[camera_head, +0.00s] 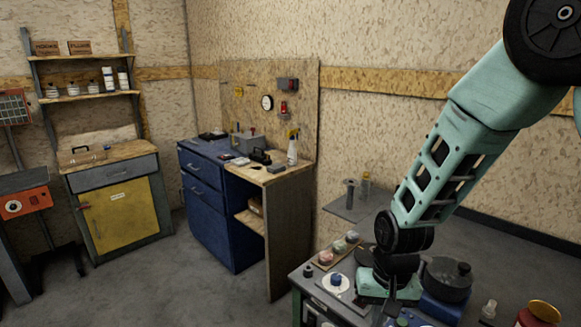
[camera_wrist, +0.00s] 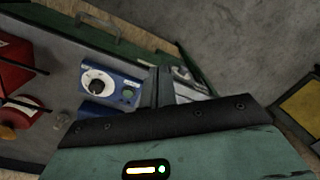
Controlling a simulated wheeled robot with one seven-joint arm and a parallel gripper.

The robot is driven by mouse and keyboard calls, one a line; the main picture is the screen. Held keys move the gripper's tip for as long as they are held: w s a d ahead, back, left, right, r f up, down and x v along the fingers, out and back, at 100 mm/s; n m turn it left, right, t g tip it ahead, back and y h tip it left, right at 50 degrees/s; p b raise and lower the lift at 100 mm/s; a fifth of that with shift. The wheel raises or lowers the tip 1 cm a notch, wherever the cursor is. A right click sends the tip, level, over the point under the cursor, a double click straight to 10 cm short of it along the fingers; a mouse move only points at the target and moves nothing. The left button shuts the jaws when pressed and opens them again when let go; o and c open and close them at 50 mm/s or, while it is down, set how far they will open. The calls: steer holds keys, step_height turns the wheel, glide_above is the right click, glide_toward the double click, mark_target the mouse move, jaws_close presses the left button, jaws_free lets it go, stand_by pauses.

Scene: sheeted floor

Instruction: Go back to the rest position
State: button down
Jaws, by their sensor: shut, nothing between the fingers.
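My gripper (camera_wrist: 163,82) is shut with nothing between its fingers. In the head view my arm reaches down from the upper right, and the teal gripper body is low over the cluttered bench at the bottom; the fingertips are hidden there. In the wrist view the fingers point past a blue box (camera_wrist: 112,84) with a white dial and black knob. The box is left of the fingers, and I cannot tell how far below them it is.
A dark pot (camera_head: 446,279) stands right of my gripper on the bench, and a red jar (camera_head: 540,314) is at the lower right. Small bowls (camera_head: 339,246) sit left of it. A blue workbench (camera_head: 222,207) and yellow cabinet (camera_head: 117,215) stand beyond open floor (camera_head: 165,285).

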steer(key=s+a+r+n+b, duration=0.1)
steer(key=s+r+n, duration=0.3)
steer(key=s, duration=0.6)
steer(key=s+a+r+n+b, duration=0.2)
steer(key=s+r+n, duration=0.2)
steer(key=s+r, duration=0.3)
steer(key=s, duration=0.3)
steer(key=shift+s+n, duration=0.2)
steer(key=shift+n, duration=0.2)
steer(key=shift+r, duration=0.1)
